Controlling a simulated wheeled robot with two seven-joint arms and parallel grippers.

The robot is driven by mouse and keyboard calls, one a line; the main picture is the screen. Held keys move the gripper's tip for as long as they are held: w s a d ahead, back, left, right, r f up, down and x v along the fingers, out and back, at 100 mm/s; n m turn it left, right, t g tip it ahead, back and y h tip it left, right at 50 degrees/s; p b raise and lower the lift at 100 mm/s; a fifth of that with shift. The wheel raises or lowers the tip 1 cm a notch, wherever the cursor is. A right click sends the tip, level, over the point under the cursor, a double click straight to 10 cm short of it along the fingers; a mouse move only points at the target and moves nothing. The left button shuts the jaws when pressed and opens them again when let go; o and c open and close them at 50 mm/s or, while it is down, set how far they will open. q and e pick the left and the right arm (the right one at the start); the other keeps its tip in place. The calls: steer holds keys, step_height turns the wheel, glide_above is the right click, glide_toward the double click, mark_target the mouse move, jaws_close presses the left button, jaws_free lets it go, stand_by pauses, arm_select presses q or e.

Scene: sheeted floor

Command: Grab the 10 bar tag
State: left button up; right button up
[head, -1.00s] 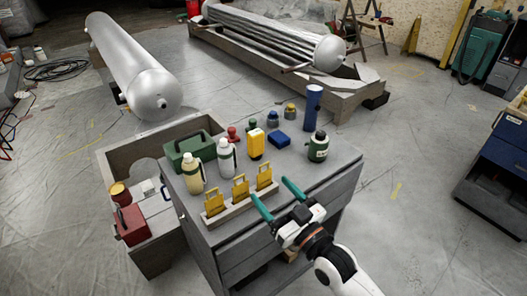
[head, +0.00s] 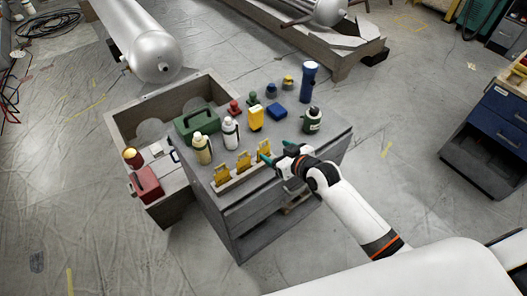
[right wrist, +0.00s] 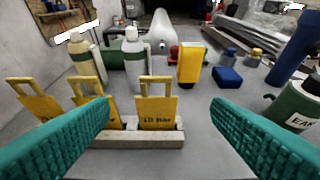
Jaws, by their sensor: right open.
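Three yellow tags with square loop handles stand upright in a grey slotted holder (right wrist: 125,139) on the grey cabinet top. The one marked "10 bar" (right wrist: 158,112) is the rightmost in the right wrist view, and in the head view it is the rightmost tag (head: 264,150). The other two tags (head: 244,161) (head: 220,173) stand to its left. My right gripper (head: 276,150) is open, with teal fingers beside the holder's right end. In the right wrist view its fingers spread to either side of the 10 bar tag, which lies ahead between them, apparently untouched. My left gripper is out of view.
Behind the tags stand two bottles (head: 202,148) (head: 230,132), a green case (head: 198,121) and a yellow device (head: 256,118). A dark green canister (head: 312,121) and a blue flashlight (head: 308,82) stand right. A red box (head: 146,184) sits left.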

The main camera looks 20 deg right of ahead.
mark_target(264, 147)
steer(key=shift+f+x, duration=0.2)
steer(key=shift+x, duration=2.7)
steer(key=shift+s+a, duration=0.15)
steer(key=shift+c, duration=0.4)
steer(key=c, duration=1)
steer(key=shift+o, duration=0.2)
steer(key=shift+r, duration=0.1)
